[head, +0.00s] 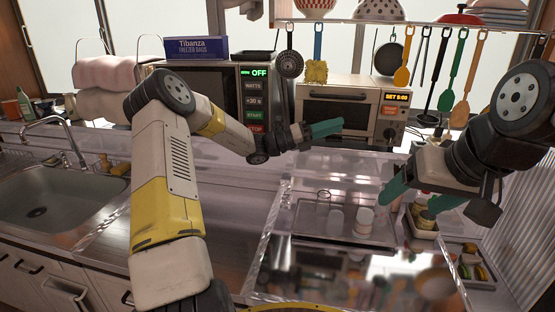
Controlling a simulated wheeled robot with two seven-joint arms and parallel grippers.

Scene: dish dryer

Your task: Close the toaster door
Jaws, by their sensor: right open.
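The toaster (390,84) is a cream oven at the back of the counter, with a lit display and knobs on its right side. Its door (350,105), with a dark window and a bar handle across the top, looks upright against the front; I cannot tell whether a small gap remains. My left gripper (326,129) has its teal fingers in front of the lower part of the door, overlapping it in view. The fingers overlap each other, and contact with the door is unclear. My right gripper (418,203) is open and empty, its fingers apart, at the right above the counter.
A microwave (222,88) stands left of the toaster, with a blue freezer bag box (196,48) on top. Utensils such as a black ladle (446,98) hang at right. A clear tray (310,222) with small jars is on the counter. The sink (55,195) is at left.

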